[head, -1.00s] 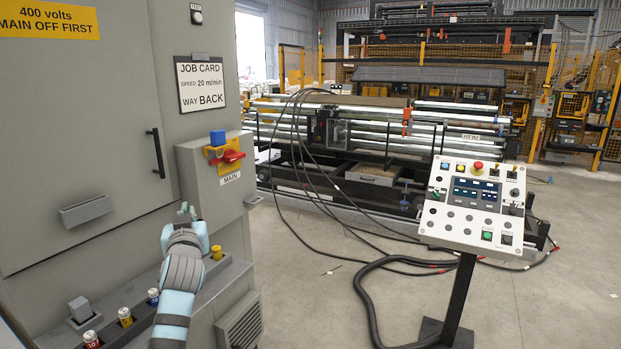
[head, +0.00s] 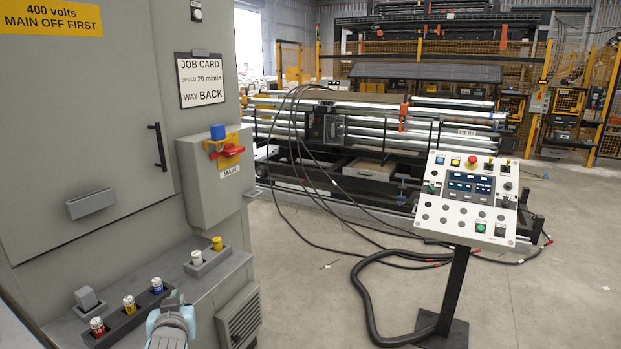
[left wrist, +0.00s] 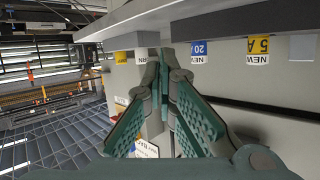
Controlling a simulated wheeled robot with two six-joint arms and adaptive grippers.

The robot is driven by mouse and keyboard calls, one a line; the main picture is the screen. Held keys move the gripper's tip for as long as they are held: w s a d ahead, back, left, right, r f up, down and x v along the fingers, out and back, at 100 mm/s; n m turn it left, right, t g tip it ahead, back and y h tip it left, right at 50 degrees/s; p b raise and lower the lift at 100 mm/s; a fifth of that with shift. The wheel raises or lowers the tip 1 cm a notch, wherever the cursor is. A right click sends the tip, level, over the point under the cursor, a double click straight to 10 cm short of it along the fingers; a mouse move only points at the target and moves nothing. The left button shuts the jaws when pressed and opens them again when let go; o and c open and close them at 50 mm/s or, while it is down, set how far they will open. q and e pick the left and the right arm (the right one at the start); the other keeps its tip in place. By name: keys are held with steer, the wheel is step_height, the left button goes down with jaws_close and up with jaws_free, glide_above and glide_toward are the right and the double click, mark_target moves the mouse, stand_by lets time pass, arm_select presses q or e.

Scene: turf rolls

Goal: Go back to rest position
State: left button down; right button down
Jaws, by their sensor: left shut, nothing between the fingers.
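My left gripper (head: 172,298) is at the bottom of the head view, low in front of the grey cabinet's ledge. In the left wrist view its two green-padded fingers (left wrist: 167,56) meet at the tips with nothing between them. Its fingertips are beside the fuse tray (head: 126,327), which holds a red fuse (head: 97,326), a yellow fuse (head: 129,304) and a blue fuse (head: 157,286). Whether it touches the tray cannot be told. My right gripper is not in view.
A second holder (head: 208,265) has a white fuse (head: 196,257) and a yellow-topped fuse (head: 217,243). The MAIN box (head: 211,195) carries a red switch (head: 228,150) and blue block (head: 217,131). A control panel (head: 472,197) stands right; cables (head: 370,300) cross the floor.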

arm_select(q)
steer(key=s+d+f+m+g+h, duration=0.2)
steer(key=s+f+g, duration=0.3)
steer(key=s+f, duration=1.2)
steer(key=s+d+f+m+g+h, duration=0.1)
steer(key=s+d+g, duration=0.1)
steer(key=s, duration=0.9)
steer(key=s+d+f+m+g+h, duration=0.1)
steer(key=s+g, duration=0.2)
steer(key=s, duration=0.8)
step_height(320, 180, down, 18)
steer(key=s+a+f+g, duration=0.1)
steer(key=s+a, duration=0.1)
steer(key=s+f+g+p, duration=0.1)
steer(key=s+f, duration=1)
steer(key=s, duration=0.3)
steer(key=shift+s+f+p, duration=0.15)
steer(key=shift+f+p, duration=0.15)
